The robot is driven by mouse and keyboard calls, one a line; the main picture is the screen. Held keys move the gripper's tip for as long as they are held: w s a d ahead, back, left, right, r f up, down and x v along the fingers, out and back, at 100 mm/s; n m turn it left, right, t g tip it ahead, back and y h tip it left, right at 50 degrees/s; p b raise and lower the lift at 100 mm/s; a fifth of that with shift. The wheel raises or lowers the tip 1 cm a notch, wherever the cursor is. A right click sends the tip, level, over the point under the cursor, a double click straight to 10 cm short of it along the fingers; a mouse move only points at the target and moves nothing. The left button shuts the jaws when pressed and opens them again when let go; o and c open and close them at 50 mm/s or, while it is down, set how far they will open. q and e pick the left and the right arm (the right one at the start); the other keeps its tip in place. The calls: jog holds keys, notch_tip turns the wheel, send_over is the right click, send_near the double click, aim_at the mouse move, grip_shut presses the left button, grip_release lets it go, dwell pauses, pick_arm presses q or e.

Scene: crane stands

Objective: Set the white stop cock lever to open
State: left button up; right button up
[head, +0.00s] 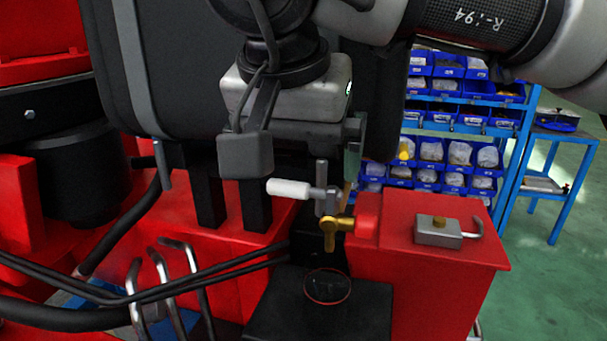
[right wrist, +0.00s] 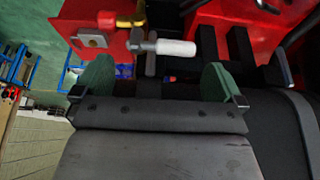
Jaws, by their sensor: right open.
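The white lever (head: 290,189) of the stop cock points left, roughly level, from a grey metal fitting (head: 327,200) beside the red block. It also shows in the right wrist view (right wrist: 175,47), just beyond the fingertips and lying across the space between them. A brass tap (head: 338,226) sits just below the fitting. My right gripper (head: 305,150) hangs above the lever; one green finger shows and the other is hidden by its housing. In the right wrist view my right gripper (right wrist: 156,80) is open and empty, apart from the lever. My left gripper is out of view.
A red block (head: 430,285) carries a grey metal box with a small handle (head: 438,232). A red-rimmed round cup (head: 327,286) sits on a black plate below the tap. Dark hoses and bent metal handles (head: 180,280) stand lower left. Blue bin shelves (head: 455,120) stand behind.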

aim_at(304, 186)
jog(key=x, duration=0.3)
jog(key=shift+w+f, duration=0.3)
jog(key=shift+d+f, duration=0.1)
jog(key=shift+f, duration=0.15)
jog(key=shift+w, duration=0.1)
jog(key=shift+c, duration=0.5)
jog(key=c, duration=0.8)
jog(key=shift+s+n+y+p, duration=0.25)
jog(key=shift+n+y+p, duration=0.1)
jog(key=shift+n, duration=0.35)
jog(key=shift+c, duration=0.2)
jog(key=o, duration=0.9)
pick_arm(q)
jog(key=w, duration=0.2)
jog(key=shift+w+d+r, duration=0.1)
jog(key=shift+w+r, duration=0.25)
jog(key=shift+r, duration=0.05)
pick_arm(e)
jog(key=shift+o, duration=0.2)
pick_arm(q)
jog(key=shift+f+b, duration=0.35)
jog(key=shift+b, duration=0.05)
pick_arm(e)
jog(key=v, duration=1)
jog(key=shift+s+r, duration=0.2)
jog(key=shift+r, duration=0.15)
